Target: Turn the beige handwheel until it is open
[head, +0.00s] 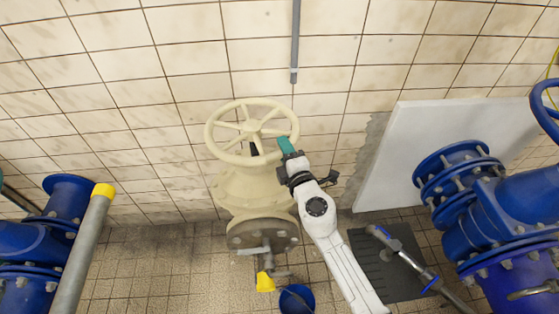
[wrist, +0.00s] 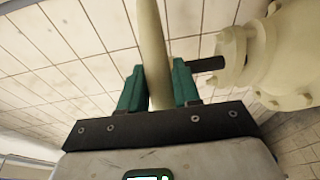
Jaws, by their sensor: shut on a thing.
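The beige handwheel (head: 252,127) sits on top of a beige valve body (head: 245,185) in the middle of the head view, in front of the tiled wall. It is round with several spokes. My gripper (head: 286,146) reaches its right rim from the lower right. In the wrist view, the teal fingers of my gripper (wrist: 158,80) stand on either side of the beige rim (wrist: 152,40) and are shut on it. Part of the valve body (wrist: 270,55) shows at the right there. The head view hides the far side of the grip.
Blue pipes stand at the left (head: 70,200) and right (head: 500,220). A grey pipe with a yellow end (head: 103,191) rises at lower left. A white panel (head: 400,150) leans on the wall. A blue bucket (head: 297,299) and dark mat (head: 400,280) are on the floor.

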